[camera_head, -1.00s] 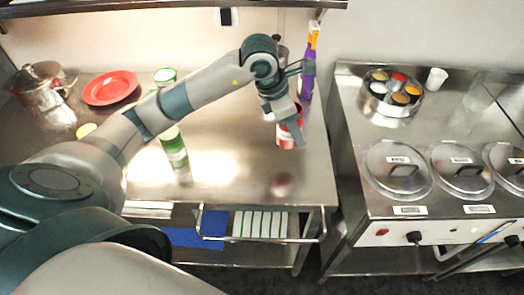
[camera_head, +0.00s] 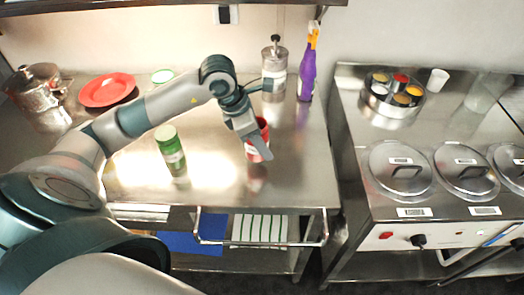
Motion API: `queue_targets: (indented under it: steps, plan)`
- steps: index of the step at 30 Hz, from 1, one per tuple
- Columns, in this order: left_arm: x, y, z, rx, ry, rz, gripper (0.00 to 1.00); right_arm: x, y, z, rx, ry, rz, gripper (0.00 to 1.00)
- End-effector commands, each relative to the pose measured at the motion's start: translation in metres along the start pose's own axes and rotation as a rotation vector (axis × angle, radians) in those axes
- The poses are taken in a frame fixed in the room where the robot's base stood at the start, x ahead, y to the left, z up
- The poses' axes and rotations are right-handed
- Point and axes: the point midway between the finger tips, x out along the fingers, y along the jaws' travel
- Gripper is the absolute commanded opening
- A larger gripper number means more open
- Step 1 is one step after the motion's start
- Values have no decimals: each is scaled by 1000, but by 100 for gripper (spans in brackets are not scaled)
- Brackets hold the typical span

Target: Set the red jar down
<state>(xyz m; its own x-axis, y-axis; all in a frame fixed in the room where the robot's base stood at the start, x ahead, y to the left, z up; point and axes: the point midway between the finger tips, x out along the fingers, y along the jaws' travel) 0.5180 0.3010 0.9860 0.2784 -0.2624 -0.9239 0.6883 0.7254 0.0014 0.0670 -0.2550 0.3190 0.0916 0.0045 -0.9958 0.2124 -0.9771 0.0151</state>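The red jar (camera_head: 264,131) is over the right part of the steel counter (camera_head: 215,192), upright or nearly so. My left gripper (camera_head: 252,139) comes down from above with its fingers around the jar and is shut on it. The fingers hide part of the jar. Its reflection shows close below its base; I cannot tell whether the base touches the counter. My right gripper is not in view.
A green jar (camera_head: 170,150) stands to the left. A steel pump canister (camera_head: 273,72) and a purple bottle (camera_head: 306,78) stand behind. A red plate (camera_head: 107,90) and a steel pot (camera_head: 36,87) are at the back left. The counter's front is clear.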

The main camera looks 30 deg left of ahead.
Motion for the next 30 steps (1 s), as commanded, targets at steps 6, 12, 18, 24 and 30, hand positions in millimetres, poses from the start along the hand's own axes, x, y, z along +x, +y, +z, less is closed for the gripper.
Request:
queue_targets:
  steps: [6,12,18,24,30]
  plan:
    - [26,-1,-10,0,-1,-3,12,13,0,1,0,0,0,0]
    - [35,0,-14,0,0,0,12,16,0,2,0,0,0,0]
    - [34,0,-14,0,-1,0,12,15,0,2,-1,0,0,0]
    - [35,0,-14,0,-1,0,12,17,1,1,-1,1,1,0]
    - [36,0,-15,0,0,0,49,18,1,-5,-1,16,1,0]
